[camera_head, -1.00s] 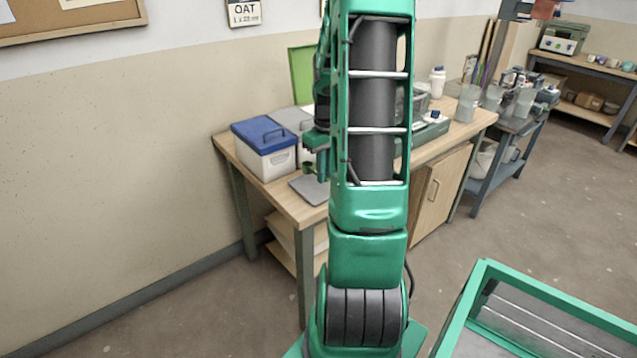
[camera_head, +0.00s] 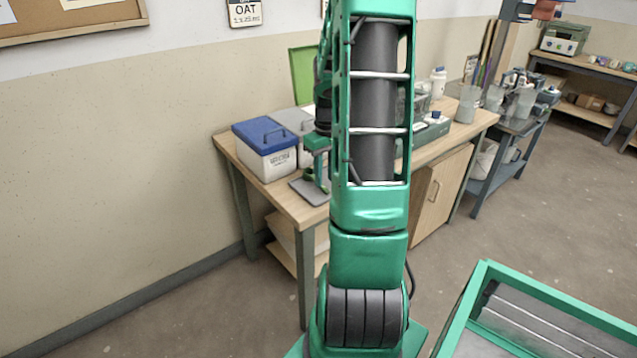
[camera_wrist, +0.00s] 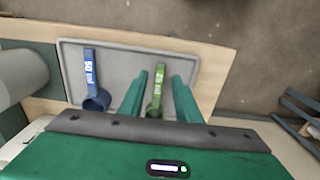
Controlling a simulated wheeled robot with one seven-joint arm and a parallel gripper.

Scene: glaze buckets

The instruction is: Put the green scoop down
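The green scoop (camera_wrist: 157,90) shows in the wrist view between the two green fingers of my gripper (camera_wrist: 160,95), with a gap on each side of its handle. It appears to lie on the grey tray (camera_wrist: 120,56); its cup end is partly hidden by my gripper body. My gripper is open around it. In the head view the scoop (camera_head: 308,175) is a small green shape low over the tray (camera_head: 308,192), and my gripper (camera_head: 320,178) is beside it, partly hidden by my arm.
A blue scoop (camera_wrist: 92,78) lies on the tray left of the green one. A white bucket with a blue lid (camera_head: 264,150) stands on the table (camera_head: 293,208) left of the tray. The tray's far edge is near the table edge.

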